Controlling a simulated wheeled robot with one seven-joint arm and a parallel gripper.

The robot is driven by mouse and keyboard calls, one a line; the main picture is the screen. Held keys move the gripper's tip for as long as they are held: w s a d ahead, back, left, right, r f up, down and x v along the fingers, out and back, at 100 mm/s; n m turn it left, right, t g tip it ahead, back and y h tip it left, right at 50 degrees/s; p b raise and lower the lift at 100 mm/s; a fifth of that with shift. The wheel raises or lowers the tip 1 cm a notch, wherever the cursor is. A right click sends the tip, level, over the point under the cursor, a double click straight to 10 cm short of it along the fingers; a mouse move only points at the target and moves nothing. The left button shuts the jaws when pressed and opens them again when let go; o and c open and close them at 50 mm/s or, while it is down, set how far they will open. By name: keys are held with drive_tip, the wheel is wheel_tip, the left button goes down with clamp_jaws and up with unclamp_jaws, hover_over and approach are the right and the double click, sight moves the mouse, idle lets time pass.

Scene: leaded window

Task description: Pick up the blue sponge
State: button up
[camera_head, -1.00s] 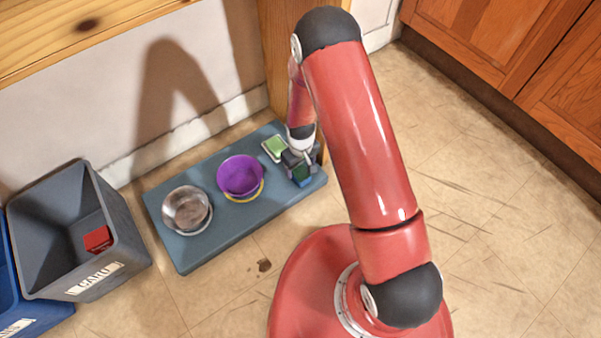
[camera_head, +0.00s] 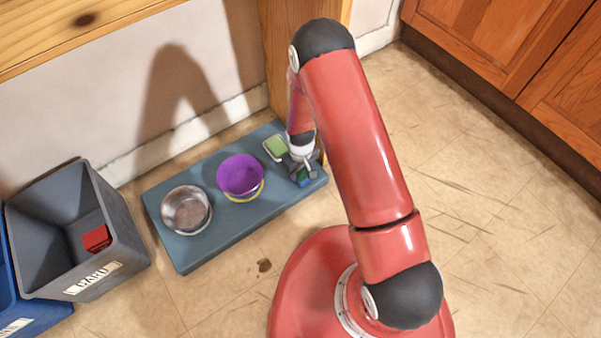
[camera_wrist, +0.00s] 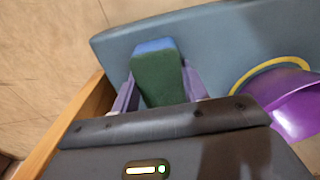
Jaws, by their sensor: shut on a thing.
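The blue sponge (camera_wrist: 156,72) is a block with a blue end and a dark green face. It sits between the two fingers of my gripper (camera_wrist: 158,84) in the wrist view, and the gripper is shut on it. In the head view the sponge (camera_head: 304,182) shows at the right end of the blue-grey mat (camera_head: 228,222), partly hidden by my gripper (camera_head: 301,170). I cannot tell whether it still touches the mat.
A light green block (camera_head: 276,147) lies just behind my gripper. A purple bowl (camera_head: 240,176) with a yellow rim beneath and a metal bowl (camera_head: 186,209) stand to the left. A grey bin (camera_head: 128,245) holds a red item (camera_head: 97,238). A wooden post (camera_head: 285,60) rises close behind.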

sight(301, 171)
drive_tip(key=shift+r, duration=0.15)
wheel_tip(301, 171, up, 20)
drive_tip(key=p, duration=0.3)
drive_tip(key=o, duration=0.4)
drive_tip(key=c, duration=0.3)
drive_tip(key=shift+s+d, duration=0.1)
